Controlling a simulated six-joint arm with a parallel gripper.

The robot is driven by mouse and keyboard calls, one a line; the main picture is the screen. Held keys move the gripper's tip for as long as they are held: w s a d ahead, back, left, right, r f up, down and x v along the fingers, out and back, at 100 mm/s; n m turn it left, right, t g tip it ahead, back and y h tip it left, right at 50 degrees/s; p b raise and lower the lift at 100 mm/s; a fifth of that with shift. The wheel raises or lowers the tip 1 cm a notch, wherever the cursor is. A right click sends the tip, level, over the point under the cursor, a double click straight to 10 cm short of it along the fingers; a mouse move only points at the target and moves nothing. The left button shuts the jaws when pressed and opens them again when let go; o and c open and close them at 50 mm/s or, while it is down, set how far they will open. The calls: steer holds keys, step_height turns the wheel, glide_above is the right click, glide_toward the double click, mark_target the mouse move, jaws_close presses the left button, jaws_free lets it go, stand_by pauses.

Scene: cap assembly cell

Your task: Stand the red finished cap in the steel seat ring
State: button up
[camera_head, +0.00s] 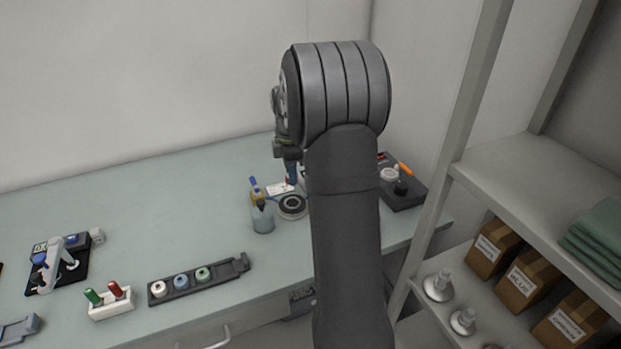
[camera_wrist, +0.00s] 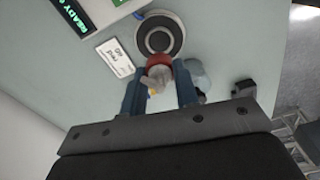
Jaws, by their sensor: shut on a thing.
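The red cap (camera_wrist: 160,59) is between the two blue fingers of my gripper (camera_wrist: 160,72) in the wrist view. A pale part shows on the near side of its red band. My gripper is shut on it. The steel seat ring (camera_wrist: 160,36), a round disc with a dark centre, lies on the bench just beyond the cap in the wrist view. In the head view my gripper (camera_head: 291,166) is above and behind the seat ring (camera_head: 292,205), and the cap there is too small to make out clearly. The cap appears apart from the ring, but the exact gap cannot be told.
A printed card (camera_wrist: 115,58) lies beside the ring. A dark tray (camera_head: 404,196) with small items is at right. A rack (camera_head: 215,280) of spools and a white block (camera_head: 111,307) with red and green pegs stand front left.

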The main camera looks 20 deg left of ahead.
steer(key=shift+f, duration=3.35)
steer(key=shift+f, duration=0.25)
steer(key=shift+f, duration=0.3)
steer(key=shift+f, duration=0.1)
steer(key=o, duration=0.7)
steer(key=shift+o, duration=0.2)
steer(key=shift+r, duration=3.5)
